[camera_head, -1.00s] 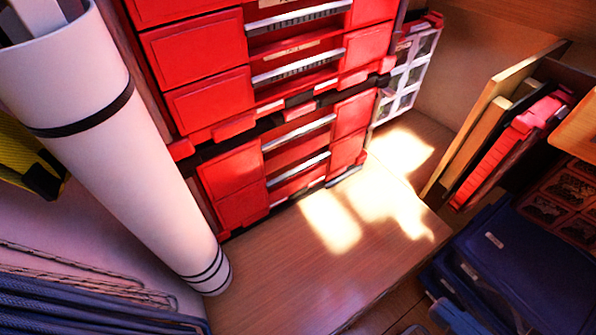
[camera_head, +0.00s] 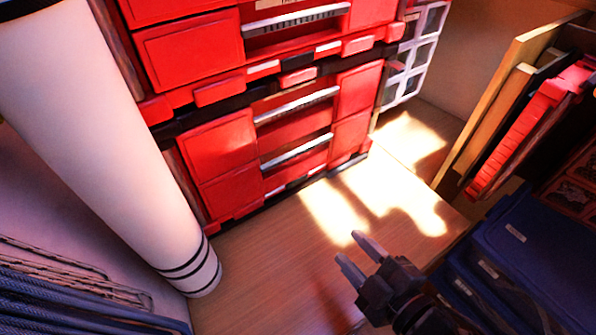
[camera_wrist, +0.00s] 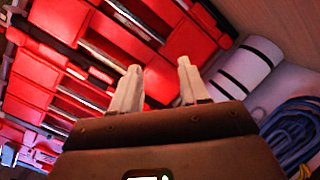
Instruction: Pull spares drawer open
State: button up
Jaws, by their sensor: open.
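A stack of red drawer units stands at the back in the head view, with grey bar handles on its drawers. The lower unit has a drawer with an upper handle (camera_head: 297,106) and one with a lower handle (camera_head: 297,152). All visible drawers look shut. I cannot tell which one is the spares drawer. My gripper (camera_head: 352,255) is open and empty, in front of the stack and below it in the picture. In the wrist view my two fingers (camera_wrist: 158,85) stand apart, with the red drawers (camera_wrist: 90,60) beyond them and nothing between them.
A white roll with black bands (camera_head: 100,130) leans at the left of the stack. Blue coiled line (camera_head: 70,305) lies at lower left. Blue cases (camera_head: 535,240) and upright boards (camera_head: 490,120) stand at right. The wooden surface (camera_head: 270,265) before the drawers is clear.

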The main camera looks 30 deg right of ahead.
jog(key=w+d+f+n+h+b, duration=0.25)
jog(key=w+f+b, duration=0.25)
jog(key=w, duration=0.6)
jog(key=n+t+h+b, duration=0.2)
jog(key=h+b, duration=0.1)
jog(key=b, duration=0.1)
send_near(298, 154)
jog(key=w, duration=0.2)
jog(key=shift+d+x, duration=0.2)
jog(key=shift+x, duration=1.65)
jog(key=shift+d+x, duration=0.2)
jog(key=shift+x, duration=1.6)
jog(key=shift+s, duration=0.15)
jog(key=shift+c, duration=0.3)
grip_shut()
